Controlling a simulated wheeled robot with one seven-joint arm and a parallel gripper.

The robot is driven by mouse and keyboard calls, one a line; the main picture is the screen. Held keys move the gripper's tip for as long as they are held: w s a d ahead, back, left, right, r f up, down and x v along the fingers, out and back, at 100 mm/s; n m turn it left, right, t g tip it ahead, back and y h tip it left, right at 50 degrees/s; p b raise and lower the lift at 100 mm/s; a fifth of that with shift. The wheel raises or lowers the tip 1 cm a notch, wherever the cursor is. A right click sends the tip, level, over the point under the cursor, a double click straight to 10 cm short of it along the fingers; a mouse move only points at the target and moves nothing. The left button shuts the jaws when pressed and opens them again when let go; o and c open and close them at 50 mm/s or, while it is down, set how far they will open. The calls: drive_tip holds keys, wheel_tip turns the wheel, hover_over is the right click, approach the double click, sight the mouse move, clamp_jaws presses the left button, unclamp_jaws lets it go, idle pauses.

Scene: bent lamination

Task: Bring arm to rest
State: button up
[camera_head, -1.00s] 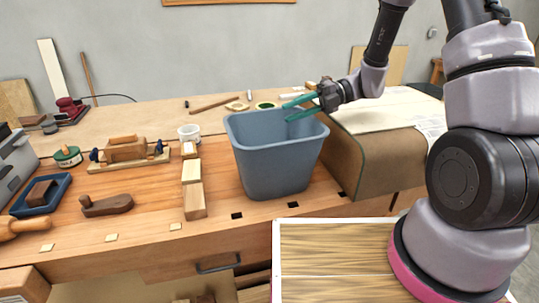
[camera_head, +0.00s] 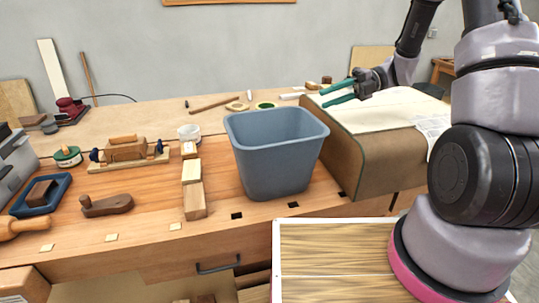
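My gripper (camera_head: 328,95) has teal fingers spread apart, with nothing seen between them. It hangs above the bent brown panel (camera_head: 378,150) with the pale sheet on top, to the right of the grey-blue bin (camera_head: 277,155). My arm comes in from the upper right, with its large grey and black joints along the right side. The bin stands upright on the workbench (camera_head: 250,217); its inner floor is hidden by its front wall.
Wooden blocks (camera_head: 193,200) stand in a row left of the bin. Papers (camera_head: 433,128) lie on the panel's right. A striped wooden board (camera_head: 330,262) is at the front.

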drive_tip(key=s+d+r+n+t+h, duration=0.4)
drive_tip(key=s+r+n, duration=0.4)
drive_tip(key=n, duration=0.6)
drive_tip(key=s+d+r+n+t+h, duration=0.5)
drive_tip(key=r+n, duration=0.5)
drive_tip(key=n, duration=0.5)
drive_tip(key=s+t+h, duration=0.2)
drive_tip(key=s+h, duration=0.1)
drive_tip(key=shift+s+r+t, duration=0.15)
drive_tip(key=shift+r+t, duration=0.15)
drive_tip(key=shift+d, duration=0.15)
